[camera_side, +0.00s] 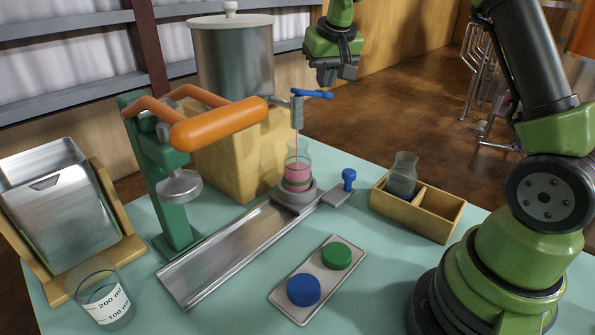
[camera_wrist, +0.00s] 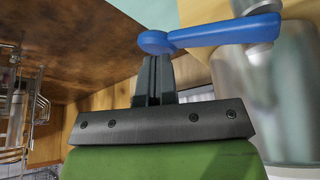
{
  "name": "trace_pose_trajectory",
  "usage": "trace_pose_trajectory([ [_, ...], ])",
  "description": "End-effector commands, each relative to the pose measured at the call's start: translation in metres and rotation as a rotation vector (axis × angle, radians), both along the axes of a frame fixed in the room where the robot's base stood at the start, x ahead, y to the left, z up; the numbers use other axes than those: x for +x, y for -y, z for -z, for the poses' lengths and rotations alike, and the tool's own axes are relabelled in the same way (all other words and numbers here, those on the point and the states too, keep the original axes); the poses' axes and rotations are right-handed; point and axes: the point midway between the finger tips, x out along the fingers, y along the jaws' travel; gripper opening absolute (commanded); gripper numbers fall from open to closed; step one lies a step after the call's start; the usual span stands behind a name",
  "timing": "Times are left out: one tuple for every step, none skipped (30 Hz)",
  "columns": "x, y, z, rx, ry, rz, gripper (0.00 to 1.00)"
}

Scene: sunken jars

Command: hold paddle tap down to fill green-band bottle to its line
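The green-band bottle (camera_side: 298,166) stands upright under the tap spout (camera_side: 297,112), with pink liquid in its lower part. A thin pink stream runs from the spout into it. The green band shows low on the bottle; I cannot clearly make out the fill line. The blue paddle (camera_side: 312,94) sticks out to the right from the tap top; it also shows in the wrist view (camera_wrist: 215,35). My gripper (camera_side: 328,82) is shut and empty, fingertips down at the paddle's outer end. In the wrist view the closed fingers (camera_wrist: 154,62) meet the paddle's round end; exact contact is hard to tell.
The bottle sits on a grey round holder (camera_side: 296,201) at the end of a metal rail (camera_side: 215,262). A wooden box (camera_side: 438,213) with a dark-filled bottle (camera_side: 403,176) stands right. A tray (camera_side: 325,276) with green and blue caps and an orange-handled press (camera_side: 220,123) are nearby.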

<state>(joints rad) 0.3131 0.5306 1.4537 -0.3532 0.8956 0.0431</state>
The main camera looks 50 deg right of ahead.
Motion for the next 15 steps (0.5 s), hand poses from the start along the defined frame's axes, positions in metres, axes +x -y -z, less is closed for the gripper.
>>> trace_pose_trajectory([
  [0.0000,-0.0001,0.0003,0.001,-0.001,0.000,0.00],
  [-0.0001,-0.0002,0.0003,0.001,-0.001,0.000,0.00],
  [0.0000,-0.0001,0.0003,0.001,-0.001,0.000,0.00],
  [0.0000,-0.0001,0.0003,0.001,-0.001,0.000,0.00],
  [-0.0001,-0.0002,0.0003,0.001,-0.001,0.000,0.00],
  [0.0000,-0.0001,0.0003,0.001,-0.001,0.000,0.00],
  [0.0000,-0.0001,0.0003,0.001,-0.001,0.000,0.00],
  [0.0000,-0.0001,0.0003,0.001,-0.001,0.000,0.00],
  [0.0000,-0.0001,0.0000,0.001,-0.001,0.000,0.00],
  [0.0000,-0.0001,-0.0004,0.001,-0.001,0.000,0.00],
  [0.0001,0.0000,-0.0013,0.000,0.000,0.000,0.00],
  [0.0003,0.0000,-0.0030,-0.001,0.001,0.000,0.00],
  [0.0003,0.0000,-0.0046,0.000,0.001,0.001,0.00],
  [0.0002,0.0000,-0.0064,0.000,0.000,0.001,0.00],
  [0.0003,-0.0001,-0.0090,0.000,0.001,0.000,0.00],
])
